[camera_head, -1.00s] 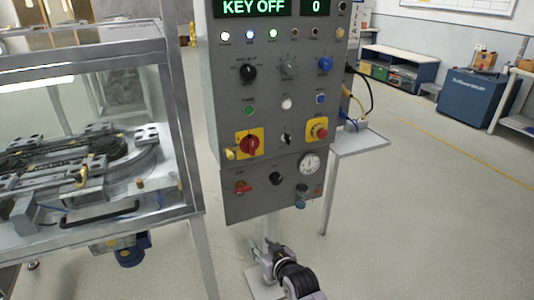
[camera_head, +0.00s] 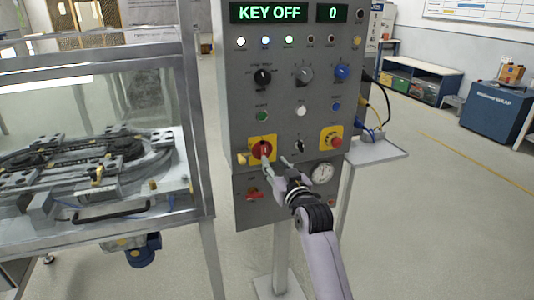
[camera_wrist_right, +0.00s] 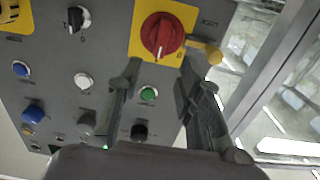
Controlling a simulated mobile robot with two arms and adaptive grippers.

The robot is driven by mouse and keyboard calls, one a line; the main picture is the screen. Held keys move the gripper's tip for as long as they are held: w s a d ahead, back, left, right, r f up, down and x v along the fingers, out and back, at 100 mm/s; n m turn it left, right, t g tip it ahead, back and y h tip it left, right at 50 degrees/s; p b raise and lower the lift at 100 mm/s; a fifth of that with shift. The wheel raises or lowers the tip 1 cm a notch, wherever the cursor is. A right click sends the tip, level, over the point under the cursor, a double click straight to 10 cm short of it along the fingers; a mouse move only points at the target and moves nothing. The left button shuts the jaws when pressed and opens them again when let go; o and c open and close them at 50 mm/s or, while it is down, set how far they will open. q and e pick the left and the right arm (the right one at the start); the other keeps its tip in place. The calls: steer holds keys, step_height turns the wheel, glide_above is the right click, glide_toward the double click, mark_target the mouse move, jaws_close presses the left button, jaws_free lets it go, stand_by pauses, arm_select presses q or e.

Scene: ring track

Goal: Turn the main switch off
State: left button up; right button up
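The main switch (camera_head: 263,149) is a red rotary knob on a yellow plate on the grey control panel (camera_head: 246,184). A yellow tag or padlock (camera_head: 242,159) hangs at its lower left. My right gripper (camera_head: 276,163) is in front of the panel, just below and right of the knob. In the right wrist view the switch (camera_wrist_right: 162,36) appears turned over, just beyond the open fingers (camera_wrist_right: 158,72). The gap between the fingers is empty, and I see no clear contact with the knob. My left gripper is not in view.
The display (camera_head: 268,12) reads KEY OFF and 0. A red emergency button (camera_head: 331,142) on yellow sits to the right, a gauge (camera_head: 322,174) below it and a red handle (camera_head: 255,195) below the switch. A glazed machine enclosure (camera_head: 110,240) stands close on the left.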

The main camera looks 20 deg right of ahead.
mark_target(265, 151)
steer(key=w, duration=0.7)
steer(key=shift+w+a, duration=0.15)
steer(key=shift+w, duration=0.05)
steer(key=shift+c, duration=0.3)
jaws_close()
